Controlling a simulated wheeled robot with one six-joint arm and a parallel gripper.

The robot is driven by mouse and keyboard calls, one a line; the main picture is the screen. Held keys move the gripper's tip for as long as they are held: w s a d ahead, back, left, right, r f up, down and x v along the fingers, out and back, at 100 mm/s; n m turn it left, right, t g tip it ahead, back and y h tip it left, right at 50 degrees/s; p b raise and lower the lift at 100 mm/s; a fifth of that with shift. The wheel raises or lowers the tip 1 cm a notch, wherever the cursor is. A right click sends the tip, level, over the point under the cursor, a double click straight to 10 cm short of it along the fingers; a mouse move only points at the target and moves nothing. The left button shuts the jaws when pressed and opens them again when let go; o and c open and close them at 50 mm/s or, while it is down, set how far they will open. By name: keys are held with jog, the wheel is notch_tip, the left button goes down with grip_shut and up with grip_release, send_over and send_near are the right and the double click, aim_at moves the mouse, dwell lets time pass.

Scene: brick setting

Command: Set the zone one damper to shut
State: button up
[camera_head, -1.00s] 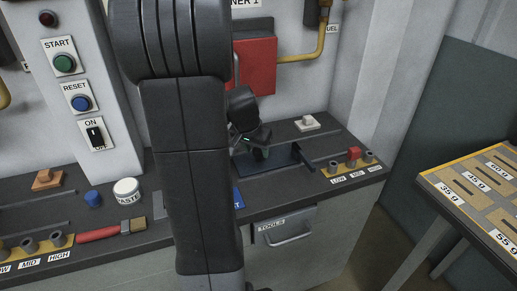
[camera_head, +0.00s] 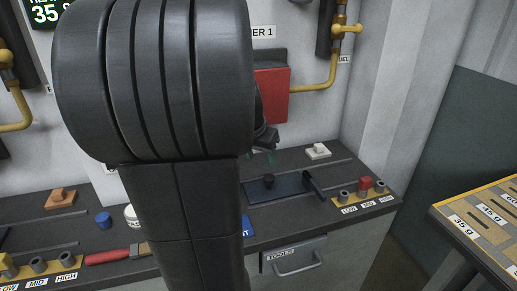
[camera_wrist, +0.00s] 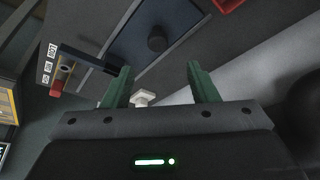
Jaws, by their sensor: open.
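A dark blue sliding plate with a black knob (camera_head: 269,181) lies on the bench below the red box; it looks like a damper, but I see no zone label on it.
A white block (camera_head: 318,151) sits behind the plate. A LOW/MID/HIGH selector (camera_head: 365,194) with a red cap is at the bench's right. Yellow pipe (camera_head: 325,75) runs from the red box (camera_head: 272,95). A brush (camera_head: 115,256) lies at left. A weight board (camera_head: 480,215) stands at right.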

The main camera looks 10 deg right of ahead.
aim_at(270, 177)
jog(key=shift+v, duration=1.2)
jog(key=x, duration=1.3)
jog(key=shift+w+d+f+b, duration=0.1)
jog(key=shift+d+f+b, duration=0.15)
jog(key=shift+f+b, duration=0.15)
jog(key=shift+w+d+r+p, duration=0.1)
jog(key=shift+d+p, duration=0.2)
jog(key=shift+d, duration=0.2)
